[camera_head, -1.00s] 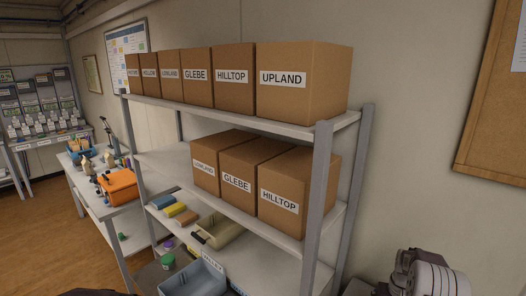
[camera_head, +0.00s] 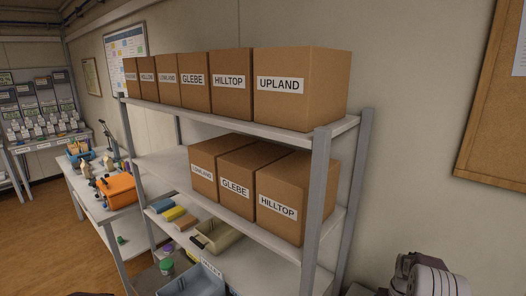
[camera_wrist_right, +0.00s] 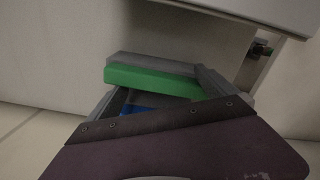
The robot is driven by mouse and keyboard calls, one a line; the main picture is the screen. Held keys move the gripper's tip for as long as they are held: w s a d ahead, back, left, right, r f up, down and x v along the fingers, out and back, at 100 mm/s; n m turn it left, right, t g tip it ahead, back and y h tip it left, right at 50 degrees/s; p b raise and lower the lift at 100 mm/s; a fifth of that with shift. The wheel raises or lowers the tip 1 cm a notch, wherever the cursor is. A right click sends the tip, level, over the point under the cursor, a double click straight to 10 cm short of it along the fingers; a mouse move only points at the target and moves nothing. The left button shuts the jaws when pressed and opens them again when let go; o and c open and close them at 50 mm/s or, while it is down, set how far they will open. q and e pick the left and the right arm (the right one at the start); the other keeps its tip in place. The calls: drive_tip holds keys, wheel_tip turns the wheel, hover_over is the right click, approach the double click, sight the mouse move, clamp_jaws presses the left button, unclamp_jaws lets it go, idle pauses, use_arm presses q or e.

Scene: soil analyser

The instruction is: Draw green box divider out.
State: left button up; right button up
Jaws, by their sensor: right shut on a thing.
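The green box divider (camera_wrist_right: 152,80) shows in the right wrist view as a flat green bar lying across the space between my right gripper's grey fingers. My right gripper (camera_wrist_right: 155,88) is shut on it, one finger near each end of the bar. A grey strip lies along the divider's far side. A blue piece (camera_wrist_right: 150,101) shows below it, partly hidden by the dark gripper body. The divider is not recognisable in the head view.
A shelf rack (camera_head: 318,190) holds labelled cardboard boxes, including UPLAND (camera_head: 300,90). An orange box (camera_head: 118,189) stands on a bench at left. A pale wall lies behind.

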drive_tip(key=shift+s+r, duration=0.1)
drive_tip(key=shift+r, duration=0.05)
drive_tip(key=shift+d+r+p, duration=0.1)
drive_tip(key=shift+r+p, duration=0.3)
drive_tip(key=shift+r, duration=0.05)
drive_tip(key=shift+w+r+p, duration=0.2)
drive_tip(key=shift+r+p, duration=1.6)
drive_tip(key=shift+r, duration=1)
drive_tip(key=shift+c, duration=0.6)
drive_tip(key=shift+r+p, duration=0.3)
drive_tip(key=shift+p, duration=0.1)
clamp_jaws()
drive_tip(key=shift+s+r+p, duration=0.2)
drive_tip(key=shift+r+p, duration=0.2)
drive_tip(key=shift+r, duration=0.1)
drive_tip(key=shift+w+r+p, duration=0.1)
drive_tip(key=shift+r+p, duration=0.45)
drive_tip(key=shift+r, duration=0.25)
